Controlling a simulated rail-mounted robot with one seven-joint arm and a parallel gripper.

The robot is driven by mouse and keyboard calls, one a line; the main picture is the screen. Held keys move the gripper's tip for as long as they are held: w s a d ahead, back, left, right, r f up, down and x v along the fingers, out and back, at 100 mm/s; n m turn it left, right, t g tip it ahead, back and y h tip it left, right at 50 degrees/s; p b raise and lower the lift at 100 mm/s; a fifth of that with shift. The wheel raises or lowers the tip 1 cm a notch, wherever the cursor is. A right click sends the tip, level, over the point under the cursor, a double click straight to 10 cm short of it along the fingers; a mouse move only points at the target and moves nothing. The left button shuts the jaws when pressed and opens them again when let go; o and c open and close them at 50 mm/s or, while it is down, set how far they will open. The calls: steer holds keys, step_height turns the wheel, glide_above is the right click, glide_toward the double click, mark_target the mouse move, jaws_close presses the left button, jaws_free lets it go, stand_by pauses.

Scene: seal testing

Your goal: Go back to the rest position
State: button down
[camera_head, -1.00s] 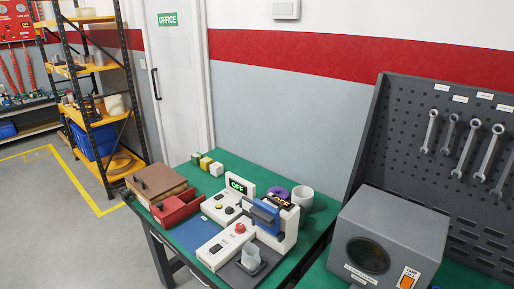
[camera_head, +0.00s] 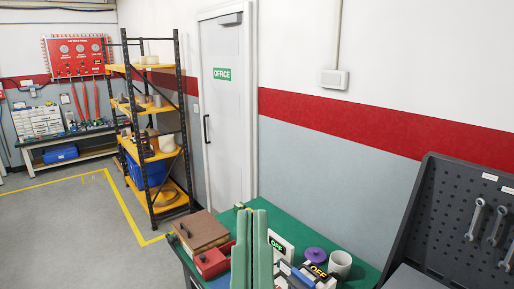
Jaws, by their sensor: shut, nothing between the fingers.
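My gripper (camera_head: 251,214) shows at the bottom centre as two upright pale green fingers. They are shut with nothing visible between them. They stand in front of the green-topped workbench (camera_head: 296,233) and hide part of it.
A tool pegboard (camera_head: 445,215) stands at right, shelving (camera_head: 152,128) at left. The grey floor is clear.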

step_height(320, 180, up, 13)
steer(key=p, duration=0.9)
steer(key=shift+r, duration=0.2)
steer(key=shift+f, duration=0.1)
